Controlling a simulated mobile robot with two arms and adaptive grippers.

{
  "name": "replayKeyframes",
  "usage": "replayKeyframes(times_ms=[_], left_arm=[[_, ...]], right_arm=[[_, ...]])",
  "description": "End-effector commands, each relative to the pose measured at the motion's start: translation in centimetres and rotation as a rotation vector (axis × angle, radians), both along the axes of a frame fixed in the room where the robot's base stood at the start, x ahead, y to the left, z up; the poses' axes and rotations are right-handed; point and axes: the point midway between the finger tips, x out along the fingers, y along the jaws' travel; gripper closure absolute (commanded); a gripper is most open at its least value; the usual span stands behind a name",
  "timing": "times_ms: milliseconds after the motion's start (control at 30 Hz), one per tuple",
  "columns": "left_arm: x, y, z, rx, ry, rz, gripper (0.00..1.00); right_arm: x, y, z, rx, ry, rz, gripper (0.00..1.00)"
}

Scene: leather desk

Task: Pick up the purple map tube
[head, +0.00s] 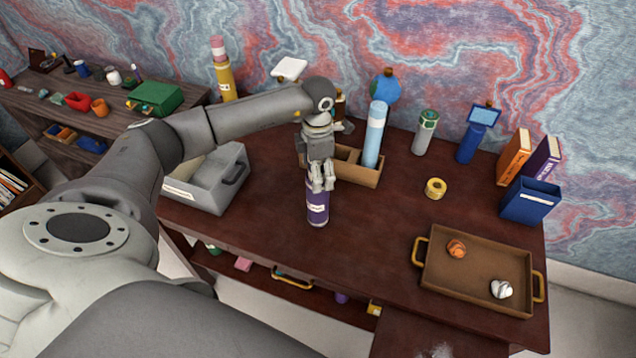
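The purple map tube (318,207) stands upright on the dark red desk, with a pale label on its side. Its upper part is hidden behind my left gripper. My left gripper (322,184) reaches in from the left and points down, with its fingers at the upper part of the tube. I cannot tell whether the fingers are closed on the tube or only beside it. My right gripper is not in view.
A wooden box (368,176) with a light blue tube (374,135) stands just behind. A grey bin (213,190) is to the left. A yellow tape roll (435,187) and a brown tray (470,285) are to the right.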

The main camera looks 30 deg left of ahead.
Motion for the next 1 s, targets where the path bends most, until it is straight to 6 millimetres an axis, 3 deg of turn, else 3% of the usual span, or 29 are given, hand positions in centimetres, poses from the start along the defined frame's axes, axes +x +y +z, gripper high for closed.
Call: replayKeyframes(times_ms=[67, 433, 767, 1000], left_arm=[[0.0, 0.0, 0.0, 0.0, 0.0, 0.0, 0.38], [0.0, 0.0, 0.1, 0.0, -0.001, 0.0, 0.84], [0.1, 0.0, 0.3, 0.0, -0.004, 0.0, 0.84], [0.1, 0.0, 1.5, -0.001, -0.006, 0.0, 0.84]], right_arm=[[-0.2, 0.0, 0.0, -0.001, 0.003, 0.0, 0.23], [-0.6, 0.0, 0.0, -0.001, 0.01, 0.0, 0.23], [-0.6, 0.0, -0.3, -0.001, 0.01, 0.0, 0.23], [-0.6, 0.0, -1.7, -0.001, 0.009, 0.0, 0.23]])
